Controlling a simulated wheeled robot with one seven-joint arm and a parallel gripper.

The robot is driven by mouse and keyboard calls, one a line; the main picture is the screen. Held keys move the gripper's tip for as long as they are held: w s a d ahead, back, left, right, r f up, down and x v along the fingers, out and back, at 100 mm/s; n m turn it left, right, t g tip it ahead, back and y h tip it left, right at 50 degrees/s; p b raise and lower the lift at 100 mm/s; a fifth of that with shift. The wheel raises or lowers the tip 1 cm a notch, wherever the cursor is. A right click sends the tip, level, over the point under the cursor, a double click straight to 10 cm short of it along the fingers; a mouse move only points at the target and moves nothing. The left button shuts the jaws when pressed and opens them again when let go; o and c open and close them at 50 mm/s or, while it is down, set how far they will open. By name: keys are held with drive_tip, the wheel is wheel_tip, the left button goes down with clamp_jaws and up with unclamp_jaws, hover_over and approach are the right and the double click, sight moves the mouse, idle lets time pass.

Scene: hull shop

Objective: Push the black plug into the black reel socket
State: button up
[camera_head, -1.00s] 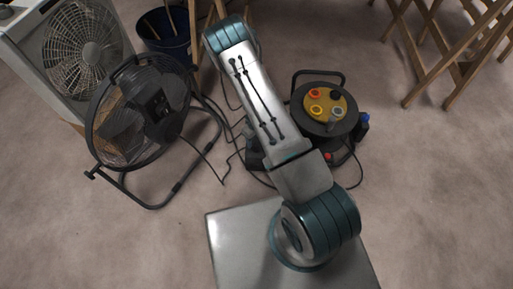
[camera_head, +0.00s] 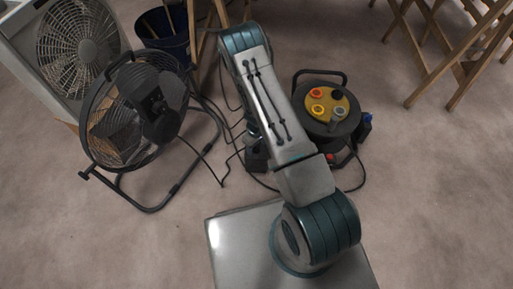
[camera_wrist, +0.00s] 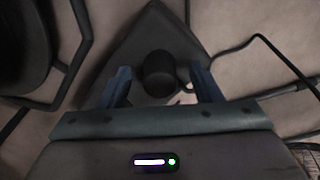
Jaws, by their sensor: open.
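The cable reel (camera_head: 318,128) stands on the floor right of my arm in the head view. Its yellow face (camera_head: 327,101) carries orange, black, yellow and grey sockets; the black socket (camera_head: 336,94) is at the upper right. In the wrist view, a short black cylinder (camera_wrist: 159,70), apparently the black plug, stands on a dark wedge-shaped base (camera_wrist: 151,35). My gripper (camera_wrist: 162,82) is open, its blue fingers on either side of the cylinder with gaps visible. In the head view my arm hides the gripper and the plug; only part of the dark base (camera_head: 256,158) shows.
A black floor fan (camera_head: 135,112) and a white box fan (camera_head: 80,45) stand at left, near a blue bucket (camera_head: 165,35). Wooden trestle legs (camera_head: 455,65) are at upper right. Black cables lie around the base and reel. The front floor is clear.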

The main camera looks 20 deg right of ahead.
drive_tip(key=shift+c, duration=0.4)
drive_tip(key=c, duration=0.9)
drive_tip(key=shift+c, duration=0.2)
wheel_tip(320, 180, up, 10)
drive_tip(key=p, duration=0.5)
drive_tip(key=w+r+m, duration=0.2)
drive_tip(key=w+r, duration=0.2)
drive_tip(key=r, duration=0.8)
drive_tip(key=w+r+m, duration=0.3)
drive_tip(key=w+r, duration=0.1)
drive_tip(key=r, duration=0.9)
drive_tip(key=shift+w, duration=0.2)
